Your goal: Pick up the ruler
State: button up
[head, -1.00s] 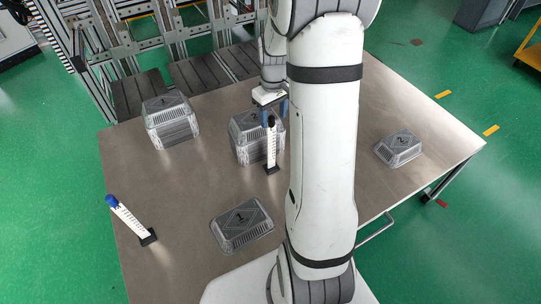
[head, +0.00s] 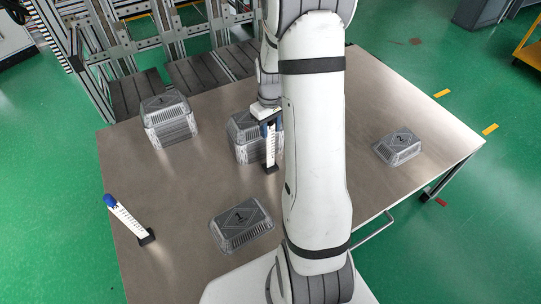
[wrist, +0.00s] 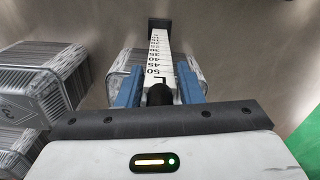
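A white ruler (head: 270,152) with black markings, a black knob on top and a black foot stands upright near the middle of the table. In the wrist view the ruler (wrist: 160,52) runs away from me between my two blue fingers, with its numbers and black knob showing. My gripper (head: 268,130) is at the ruler's top end; it also shows in the wrist view (wrist: 159,90). The fingers are open on both sides of the knob, with small gaps showing. A second ruler (head: 128,219) with a blue knob stands at the left.
A stack of foil trays (head: 243,140) is right behind the ruler. Another stack (head: 172,128) is at the back left. Single upturned trays marked 1 (head: 242,225) and 2 (head: 398,147) lie at the front and right. The table (head: 180,190) is clear between the rulers.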

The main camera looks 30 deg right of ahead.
grip_shut()
jog(key=shift+r, duration=0.1)
dwell(0.3)
